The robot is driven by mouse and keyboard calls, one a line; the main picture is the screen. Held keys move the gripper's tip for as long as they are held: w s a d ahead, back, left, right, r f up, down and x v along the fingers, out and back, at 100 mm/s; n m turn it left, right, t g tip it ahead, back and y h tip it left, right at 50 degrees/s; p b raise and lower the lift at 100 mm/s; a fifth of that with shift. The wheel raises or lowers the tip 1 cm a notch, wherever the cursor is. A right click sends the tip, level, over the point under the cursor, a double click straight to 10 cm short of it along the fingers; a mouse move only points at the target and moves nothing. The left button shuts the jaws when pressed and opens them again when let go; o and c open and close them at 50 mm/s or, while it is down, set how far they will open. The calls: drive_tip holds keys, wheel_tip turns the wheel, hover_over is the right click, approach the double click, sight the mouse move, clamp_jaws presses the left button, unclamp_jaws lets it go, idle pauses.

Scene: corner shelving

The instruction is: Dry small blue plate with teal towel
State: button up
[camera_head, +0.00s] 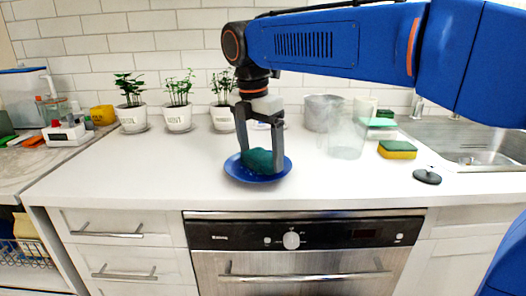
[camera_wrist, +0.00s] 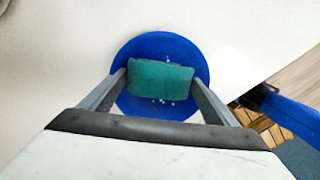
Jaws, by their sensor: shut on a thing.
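The small blue plate (camera_head: 271,178) lies flat on the white counter near its front edge, above the oven. The teal towel (camera_head: 258,161) is a folded bundle on the plate. My gripper (camera_head: 261,165) points down over the plate and is shut on the towel, a finger on either side. In the wrist view, the towel (camera_wrist: 160,78) spans between the fingertips of the gripper (camera_wrist: 160,84) over the middle of the plate (camera_wrist: 158,48). Several small whitish drops show on the plate around the towel. The towel's underside is hidden.
Potted plants (camera_head: 178,112) stand along the back wall. To the right are a clear container (camera_head: 346,135), a yellow-green sponge (camera_head: 397,149), a dark stopper-like disc (camera_head: 427,176) and the sink (camera_head: 470,142). The counter left of the plate is clear.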

drive_tip(key=shift+s+a+r, duration=0.1)
drive_tip(key=shift+s+a, duration=0.95)
drive_tip(key=shift+a, duration=0.25)
drive_tip(key=shift+w+a+r, duration=0.1)
drive_tip(key=shift+a, duration=0.05)
drive_tip(key=shift+w, duration=0.1)
drive_tip(key=shift+w+d+f, duration=0.2)
drive_tip(key=shift+w+d, duration=1.05)
drive_tip(key=shift+w, duration=0.05)
drive_tip(key=shift+s+d, duration=0.1)
drive_tip(key=shift+d, duration=0.05)
